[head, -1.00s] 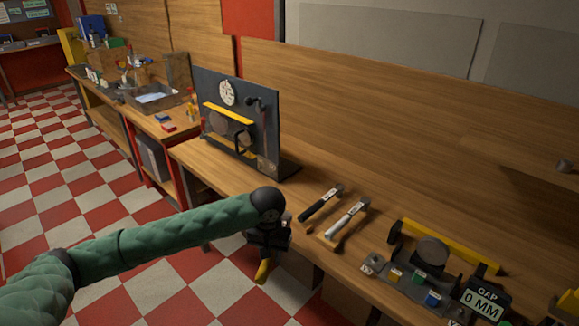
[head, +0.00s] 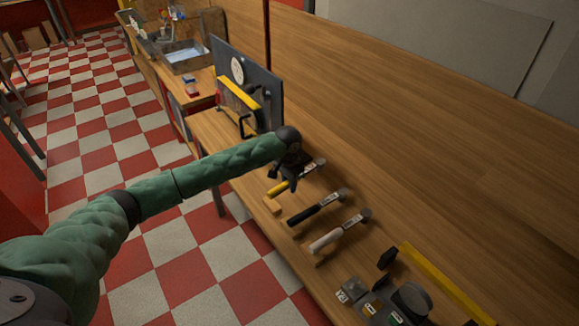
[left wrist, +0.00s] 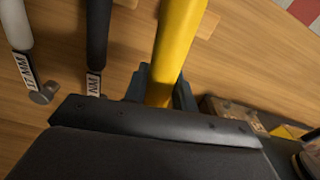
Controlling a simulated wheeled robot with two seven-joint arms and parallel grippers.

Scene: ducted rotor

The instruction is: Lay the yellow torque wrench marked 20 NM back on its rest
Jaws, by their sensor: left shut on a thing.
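The yellow torque wrench (head: 277,190) is in my left gripper (head: 286,182), over the bench to the left of the two other wrenches. In the left wrist view its yellow handle (left wrist: 179,45) runs between the dark fingers of the left gripper (left wrist: 163,85), which are shut around it. Its 20 NM mark cannot be read. A small wooden rest block (head: 272,205) shows just below the handle in the head view; a wooden piece (left wrist: 208,24) shows beside the handle in the wrist view. I cannot tell whether the wrench touches the rest. My right gripper is out of view.
A black-handled wrench (head: 318,208) and a white-handled wrench (head: 340,231) lie parallel to its right. A dark upright panel (head: 262,95) with a yellow bar stands behind left. A grey fixture with coloured blocks (head: 369,308) is at the front right.

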